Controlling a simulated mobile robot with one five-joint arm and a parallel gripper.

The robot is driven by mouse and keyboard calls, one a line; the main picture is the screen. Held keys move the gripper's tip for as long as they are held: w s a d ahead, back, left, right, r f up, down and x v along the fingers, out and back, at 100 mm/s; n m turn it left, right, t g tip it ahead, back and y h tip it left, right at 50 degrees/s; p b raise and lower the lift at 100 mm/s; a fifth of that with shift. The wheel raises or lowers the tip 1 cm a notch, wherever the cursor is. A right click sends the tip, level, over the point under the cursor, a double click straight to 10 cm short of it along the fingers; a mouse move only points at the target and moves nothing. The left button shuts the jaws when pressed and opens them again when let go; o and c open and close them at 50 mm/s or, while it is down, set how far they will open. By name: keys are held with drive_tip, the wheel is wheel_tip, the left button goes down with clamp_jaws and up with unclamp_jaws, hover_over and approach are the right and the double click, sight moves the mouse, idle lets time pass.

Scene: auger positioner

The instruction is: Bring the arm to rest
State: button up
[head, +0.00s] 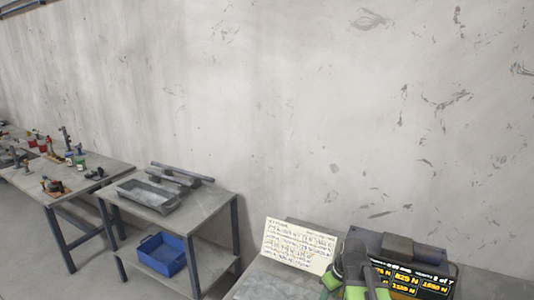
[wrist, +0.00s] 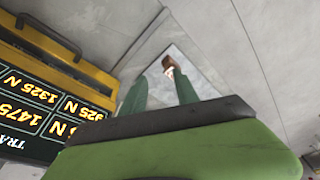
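My gripper (wrist: 160,76) shows in the wrist view as two green fingers standing apart, with an empty gap between them. Beyond the fingertips a small brown-and-white thing (wrist: 169,66) lies on or in front of a grey square plate; it looks clear of the fingers, and I cannot tell what it is. In the head view, green and dark parts of my arm (head: 355,272) show at the lower right, in front of a display with yellow figures. The fingertips cannot be made out there.
The display (wrist: 45,110) with its yellow frame is close at the left in the wrist view. In the head view a handwritten card (head: 298,246) stands left of my arm. A side table (head: 205,205) holds a grey tray (head: 150,196), with a blue bin (head: 160,254) below. A workbench (head: 95,182) is farther left.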

drive_tip(key=s+a+f+m+g+h, duration=0.1)
drive_tip(key=s+a+m, duration=0.3)
drive_tip(key=a, duration=0.6)
drive_tip(key=shift+s+m+g, duration=0.4)
drive_tip(key=shift+s+g, duration=0.2)
drive_tip(key=shift+s, duration=0.45)
drive_tip(key=shift+f, duration=0.1)
